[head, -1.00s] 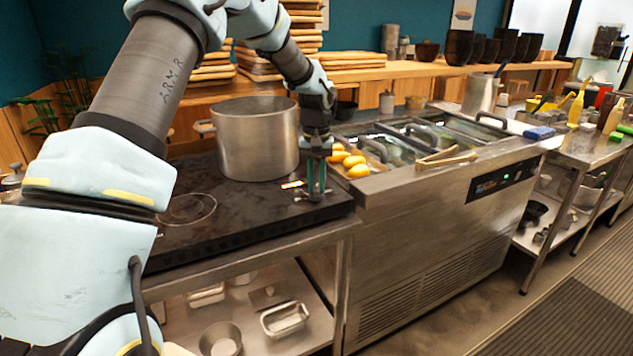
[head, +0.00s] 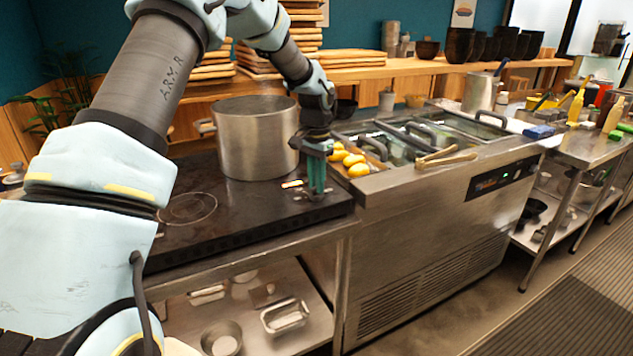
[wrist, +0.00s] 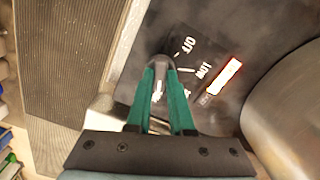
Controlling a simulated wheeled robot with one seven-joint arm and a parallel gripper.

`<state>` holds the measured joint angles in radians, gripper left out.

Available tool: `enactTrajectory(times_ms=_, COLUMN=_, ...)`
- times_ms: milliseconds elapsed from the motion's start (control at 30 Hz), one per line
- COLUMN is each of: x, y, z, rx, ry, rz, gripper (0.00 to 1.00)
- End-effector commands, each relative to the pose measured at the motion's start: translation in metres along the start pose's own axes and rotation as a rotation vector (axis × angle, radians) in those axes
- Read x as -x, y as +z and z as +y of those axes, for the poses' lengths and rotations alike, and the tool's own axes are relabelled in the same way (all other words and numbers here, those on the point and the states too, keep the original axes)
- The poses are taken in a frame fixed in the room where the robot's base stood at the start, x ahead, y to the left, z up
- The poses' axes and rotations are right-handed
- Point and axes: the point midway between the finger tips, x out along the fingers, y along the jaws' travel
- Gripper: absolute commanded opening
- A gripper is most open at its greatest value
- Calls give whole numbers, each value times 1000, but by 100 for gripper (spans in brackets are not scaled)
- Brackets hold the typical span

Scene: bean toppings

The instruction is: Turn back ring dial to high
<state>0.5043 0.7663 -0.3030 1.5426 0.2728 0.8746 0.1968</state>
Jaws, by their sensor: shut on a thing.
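The cooktop (head: 240,200) is dark, with a control area at its right end. My gripper (head: 316,190) points down at that end, beside the steel pot. In the wrist view, the teal fingers (wrist: 160,72) are shut on a small grey dial (wrist: 160,62). The printed words OFF (wrist: 189,45) and LOW (wrist: 203,71) show right of the dial; other markings are partly hidden by the fingers. A rectangular indicator (wrist: 225,76) glows orange-white beside the labels; it also shows in the head view (head: 292,184). The dial's exact setting cannot be read.
The large steel pot (head: 257,140) stands at the back of the cooktop, close left of my gripper. An empty ring outline (head: 187,208) is at the front left. Yellow items (head: 354,163) and tongs (head: 445,158) lie on the steel counter to the right.

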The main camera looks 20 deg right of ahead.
Motion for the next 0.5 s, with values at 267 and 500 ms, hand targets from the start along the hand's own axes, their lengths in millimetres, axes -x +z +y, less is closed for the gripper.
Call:
enactTrajectory(times_ms=267, x=0, y=0, z=0, rx=-10, ry=-1, rz=1, gripper=0)
enactTrajectory(times_ms=500, x=0, y=0, z=0, rx=-9, ry=-1, rz=1, gripper=28)
